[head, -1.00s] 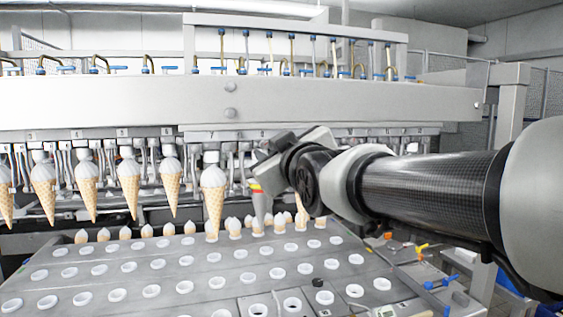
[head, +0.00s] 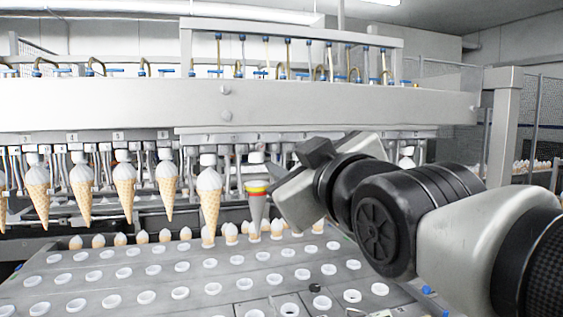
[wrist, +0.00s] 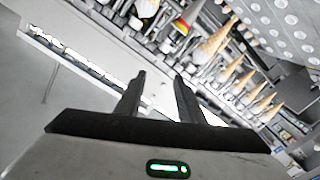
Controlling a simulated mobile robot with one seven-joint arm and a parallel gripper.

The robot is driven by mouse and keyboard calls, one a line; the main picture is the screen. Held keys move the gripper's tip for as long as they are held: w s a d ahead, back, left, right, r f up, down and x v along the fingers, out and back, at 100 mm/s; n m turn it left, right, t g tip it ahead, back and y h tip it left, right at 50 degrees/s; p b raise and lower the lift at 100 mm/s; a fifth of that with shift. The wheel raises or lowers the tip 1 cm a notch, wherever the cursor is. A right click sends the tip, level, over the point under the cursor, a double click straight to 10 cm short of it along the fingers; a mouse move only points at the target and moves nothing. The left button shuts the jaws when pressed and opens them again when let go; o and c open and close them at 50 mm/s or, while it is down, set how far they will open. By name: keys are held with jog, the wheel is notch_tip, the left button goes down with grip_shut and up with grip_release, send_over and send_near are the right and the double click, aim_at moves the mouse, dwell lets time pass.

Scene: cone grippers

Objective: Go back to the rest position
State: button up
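My gripper (wrist: 160,82) shows in the wrist view with its two dark fingers apart and nothing between them. In the head view the gripper's housing (head: 304,196) is just right of a grey cone with a red and yellow band (head: 257,203); its fingers cannot be made out there. The banded cone hangs from the machine in the row of cones, and it also shows in the wrist view (wrist: 181,29). My arm reaches in from the right.
Waffle cones with white tops (head: 125,187) hang in a row along the machine beam (head: 100,105). Below lies a grey plate (head: 110,280) with rows of white-rimmed holes, and more cones stand at its far edge. A post (head: 500,125) stands at the right.

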jog(key=shift+d, duration=0.1)
jog(key=s+d+f+m+g+h+p, duration=0.2)
jog(key=s+d+f+m+g+p, duration=0.2)
jog(key=s+f, duration=0.3)
jog(key=s+d+f+m+g+h+p, duration=0.3)
jog(key=s+d+f+m+g+p, duration=0.2)
jog(key=f, duration=0.7)
jog(key=s+d+g+p, duration=0.1)
jog(key=s+d+g, duration=0.1)
jog(key=shift+s+d+g, duration=0.2)
jog(key=shift+s+g, duration=0.05)
jog(key=shift+g, duration=0.05)
